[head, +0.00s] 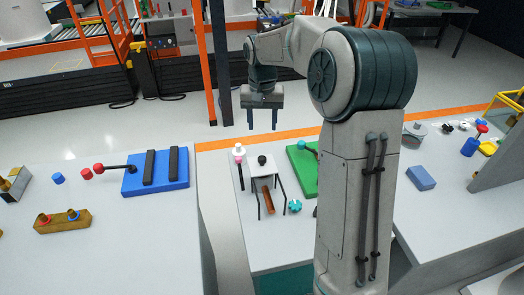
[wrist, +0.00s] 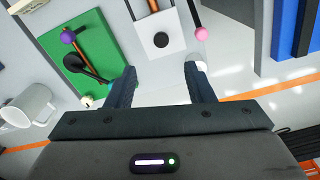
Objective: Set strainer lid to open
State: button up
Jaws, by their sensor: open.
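I cannot tell for sure which thing is the strainer lid. A white square top with a black knob (head: 262,160) stands on thin dark legs on the middle table; the knob also shows in the wrist view (wrist: 162,40). A grey round vessel (head: 415,130) stands on the right table; a pale mug-like vessel (wrist: 30,105) shows at the left of the wrist view. My gripper (head: 262,126) hangs fingers down, open and empty, above and behind the knobbed top.
A green board (wrist: 85,50) with a black handle lies beside the knobbed top. A pink ball (head: 239,159) stands at its other side. A blue board (head: 157,172) with black bars lies on the left table. A blue block (head: 420,177) lies on the right table.

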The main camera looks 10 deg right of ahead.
aim_at(262, 158)
jog(key=f, duration=0.4)
jog(key=f+p, duration=0.1)
jog(key=f, duration=0.9)
jog(key=shift+w+p, duration=0.3)
jog(key=shift+p, duration=0.05)
